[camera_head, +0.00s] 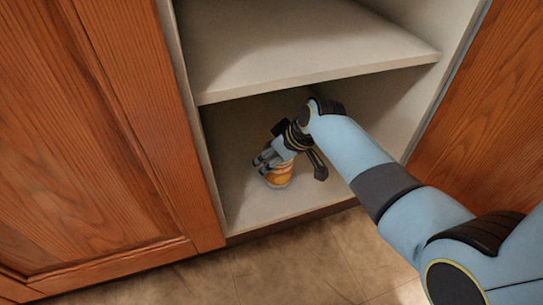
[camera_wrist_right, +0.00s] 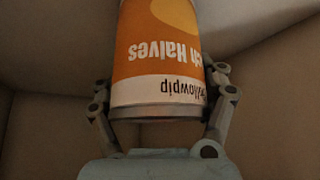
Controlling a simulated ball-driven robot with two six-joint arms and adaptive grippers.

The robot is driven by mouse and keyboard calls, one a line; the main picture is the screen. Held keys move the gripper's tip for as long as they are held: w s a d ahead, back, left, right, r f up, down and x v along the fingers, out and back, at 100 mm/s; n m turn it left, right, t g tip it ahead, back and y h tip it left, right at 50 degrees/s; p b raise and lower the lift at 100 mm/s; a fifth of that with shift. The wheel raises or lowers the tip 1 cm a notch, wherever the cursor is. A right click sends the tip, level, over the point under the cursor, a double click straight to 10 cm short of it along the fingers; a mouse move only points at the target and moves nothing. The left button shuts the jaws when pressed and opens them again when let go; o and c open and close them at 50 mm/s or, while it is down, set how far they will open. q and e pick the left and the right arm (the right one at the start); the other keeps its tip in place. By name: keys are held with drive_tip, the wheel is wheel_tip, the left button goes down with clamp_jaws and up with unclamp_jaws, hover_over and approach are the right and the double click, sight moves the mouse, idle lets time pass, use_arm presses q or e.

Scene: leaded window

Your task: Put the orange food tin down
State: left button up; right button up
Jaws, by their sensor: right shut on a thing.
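The orange food tin (camera_head: 279,176) is in the lower compartment of the open cupboard, at or just above its floor; I cannot tell whether it touches. My right gripper (camera_head: 271,163) reaches in from the right and is shut on it. In the right wrist view the tin (camera_wrist_right: 160,60) has an orange and white label with upside-down lettering. The fingers of my right gripper (camera_wrist_right: 163,100) press on both sides of it. My left gripper is not in view.
A shelf board (camera_head: 320,75) lies above my right arm. The cupboard floor (camera_head: 250,213) is bare around the tin. A wooden door or panel (camera_head: 80,130) stands at left and another wooden door (camera_head: 490,140) at right. Tiled floor (camera_head: 290,262) runs in front.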

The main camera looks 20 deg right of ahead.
idle(0.3)
drive_tip(key=o, duration=1.7)
drive_tip(key=shift+o, duration=0.2)
drive_tip(key=shift+f, duration=0.1)
